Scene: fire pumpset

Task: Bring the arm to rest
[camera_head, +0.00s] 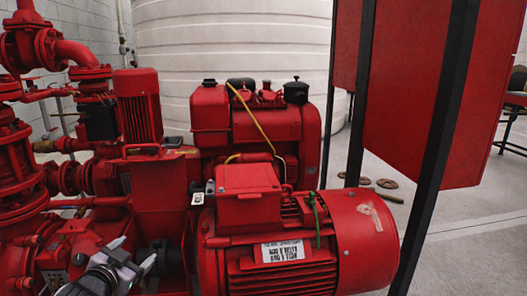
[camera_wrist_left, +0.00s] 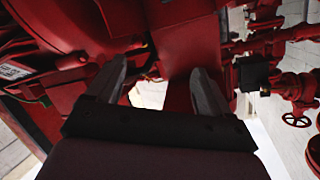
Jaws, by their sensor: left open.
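My left gripper (camera_head: 146,268) shows at the lower left of the head view, in front of the red pump machinery. Its two fingers also show in the left wrist view (camera_wrist_left: 158,85), spread apart with nothing between them. In the head view it is left of the large red motor (camera_head: 300,240), which has a white label (camera_head: 283,251) on its side. Whether the gripper touches any machinery cannot be told. My right gripper is in neither view.
A red engine (camera_head: 255,125) stands behind the motor. Red pipes and valves (camera_head: 75,60) crowd the left. Black posts (camera_head: 437,150) carry a red panel (camera_head: 425,90) at right. A white tank (camera_head: 235,40) is behind. Grey floor (camera_head: 465,235) is open at right.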

